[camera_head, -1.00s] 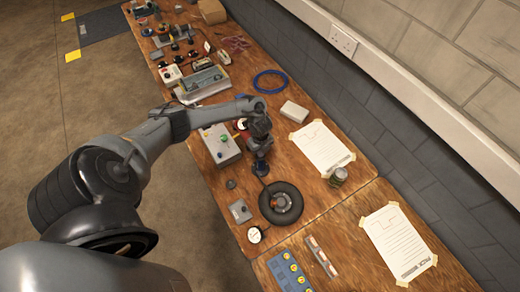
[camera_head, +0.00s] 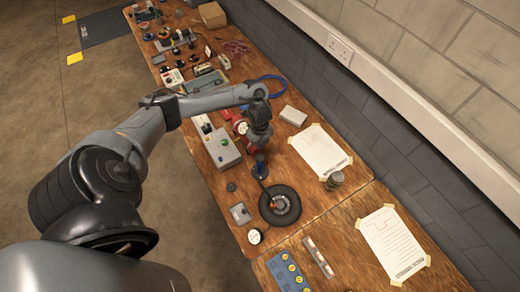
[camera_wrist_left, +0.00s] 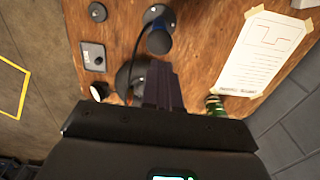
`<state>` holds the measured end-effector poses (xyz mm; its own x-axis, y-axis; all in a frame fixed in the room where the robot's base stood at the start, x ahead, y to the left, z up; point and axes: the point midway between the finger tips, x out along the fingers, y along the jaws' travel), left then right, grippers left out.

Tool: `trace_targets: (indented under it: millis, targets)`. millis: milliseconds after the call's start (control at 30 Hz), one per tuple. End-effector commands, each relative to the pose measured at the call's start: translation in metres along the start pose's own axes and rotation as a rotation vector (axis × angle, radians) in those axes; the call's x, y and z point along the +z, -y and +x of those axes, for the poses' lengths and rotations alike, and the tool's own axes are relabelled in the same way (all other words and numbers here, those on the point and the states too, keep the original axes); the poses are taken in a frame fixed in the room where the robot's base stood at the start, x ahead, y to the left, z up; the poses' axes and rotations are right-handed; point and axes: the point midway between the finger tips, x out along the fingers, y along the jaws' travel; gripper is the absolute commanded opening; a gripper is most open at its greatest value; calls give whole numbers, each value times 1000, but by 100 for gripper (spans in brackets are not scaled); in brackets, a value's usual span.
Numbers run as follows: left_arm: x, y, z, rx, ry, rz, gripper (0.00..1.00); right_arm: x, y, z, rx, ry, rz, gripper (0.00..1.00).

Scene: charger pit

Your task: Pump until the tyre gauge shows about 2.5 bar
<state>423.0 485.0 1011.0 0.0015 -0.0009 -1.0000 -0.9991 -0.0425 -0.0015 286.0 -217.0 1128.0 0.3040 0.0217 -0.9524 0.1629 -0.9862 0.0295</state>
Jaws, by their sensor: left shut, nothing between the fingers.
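The pump (camera_head: 260,167) stands upright on the wooden bench as a small dark blue cylinder. In the left wrist view the pump (camera_wrist_left: 158,38) is near the top, with a dark hose running down from it. The black tyre (camera_head: 291,209) lies flat just in front of it; in the left wrist view it is mostly hidden by my fingers. The round white tyre gauge (camera_head: 254,236) is beside the tyre; its reading is too small to tell. My left gripper (camera_head: 263,147) is shut and empty, just above the pump; its fingers (camera_wrist_left: 163,82) show together. My right gripper is out of view.
A grey button box (camera_head: 222,150) is left of the pump, and a small grey plate with a knob (camera_head: 240,213) is left of the tyre. A jar (camera_head: 334,181) and a taped sheet (camera_head: 320,150) are on the right. Blue cable lies farther back.

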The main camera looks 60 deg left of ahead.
Motion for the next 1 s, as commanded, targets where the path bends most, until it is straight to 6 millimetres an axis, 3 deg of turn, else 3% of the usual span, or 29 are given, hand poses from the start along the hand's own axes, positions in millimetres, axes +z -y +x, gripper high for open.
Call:
trace_targets:
  millis: [100,333,1000]
  targets:
    - [1,0,-18,-2,2,2,0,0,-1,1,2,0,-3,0]
    - [0,1,-35,-2,1,1,0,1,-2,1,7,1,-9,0]
    - [0,0,-37,-1,0,0,0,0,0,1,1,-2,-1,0]
